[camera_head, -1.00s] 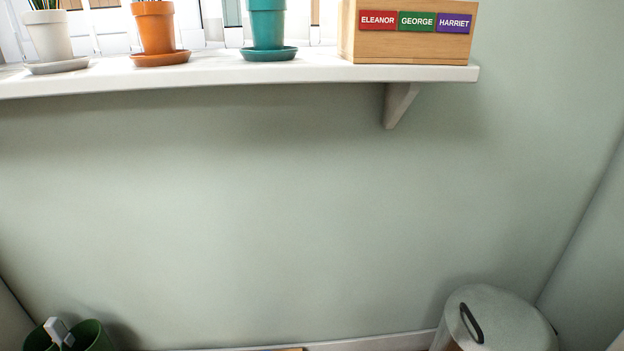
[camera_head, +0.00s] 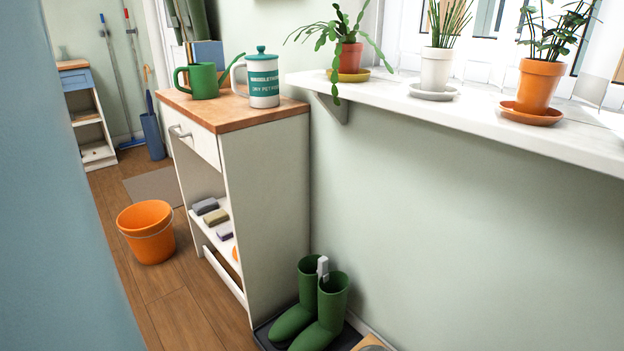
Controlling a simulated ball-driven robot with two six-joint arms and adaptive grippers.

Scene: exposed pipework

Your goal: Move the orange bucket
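The orange bucket (camera_head: 148,232) stands upright on the wooden floor at the left, in front of the open side of a white cabinet. Its wire handle hangs down around its near side. Its inside looks empty from here. Neither of my grippers shows in the head view.
A white cabinet (camera_head: 268,190) with a wooden top stands right of the bucket. Green boots (camera_head: 325,305) stand on a dark tray beside it. A windowsill (camera_head: 470,108) with potted plants runs along the right wall. A blue surface (camera_head: 50,220) blocks the left edge. Wooden floor (camera_head: 180,318) is clear before the bucket.

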